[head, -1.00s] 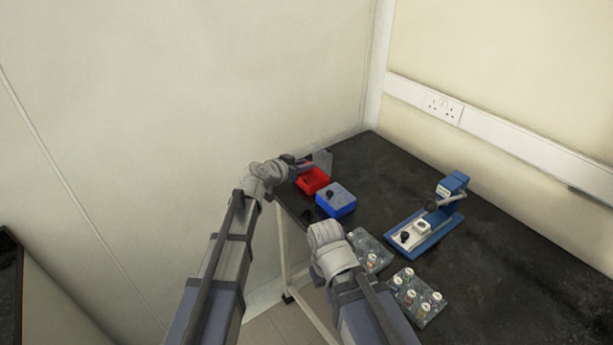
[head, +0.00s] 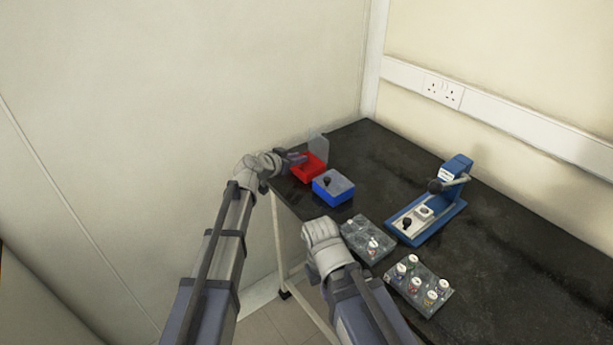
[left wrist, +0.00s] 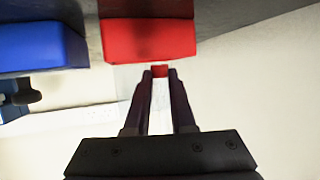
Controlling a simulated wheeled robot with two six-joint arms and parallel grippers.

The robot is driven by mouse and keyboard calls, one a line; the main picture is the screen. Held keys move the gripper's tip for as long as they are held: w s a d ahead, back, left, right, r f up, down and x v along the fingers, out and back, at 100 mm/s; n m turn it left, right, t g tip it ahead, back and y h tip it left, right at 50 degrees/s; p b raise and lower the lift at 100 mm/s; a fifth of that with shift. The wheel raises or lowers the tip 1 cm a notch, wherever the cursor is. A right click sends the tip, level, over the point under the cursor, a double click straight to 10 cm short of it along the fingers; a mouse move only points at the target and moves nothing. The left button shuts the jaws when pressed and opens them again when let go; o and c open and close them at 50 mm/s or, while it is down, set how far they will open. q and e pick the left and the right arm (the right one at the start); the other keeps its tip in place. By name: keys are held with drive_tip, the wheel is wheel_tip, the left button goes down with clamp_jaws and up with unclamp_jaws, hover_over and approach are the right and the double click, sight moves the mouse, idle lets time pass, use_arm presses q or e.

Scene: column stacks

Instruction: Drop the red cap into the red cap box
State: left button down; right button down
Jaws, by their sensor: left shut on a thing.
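The red cap (left wrist: 159,71) is a small red piece between the fingertips of my left gripper (left wrist: 160,73) in the left wrist view. That gripper is shut on it. The red cap box (left wrist: 148,42) lies just beyond the fingertips there. In the head view my left gripper (head: 298,158) is at the rear left edge of the red cap box (head: 310,172); the cap is too small to make out there. My right arm ends in front of the table, and its fingers are hidden.
A blue box (head: 334,190) with a dark knob stands beside the red box. A clear panel (head: 319,147) stands behind the red box. Two trays, one holding several white-capped vials (head: 418,290), and a blue press (head: 440,205) are to the right. The table's right side is clear.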

use_arm(q)
drive_tip(key=shift+f, duration=0.25)
drive_tip(key=c, duration=0.7)
unclamp_jaws()
drive_tip(key=p+v, duration=0.3)
drive_tip(key=v, duration=0.4)
drive_tip(key=shift+s+r, duration=0.15)
drive_tip(key=shift+r, duration=0.05)
drive_tip(key=shift+s+a, duration=0.2)
drive_tip(key=shift+a, duration=0.05)
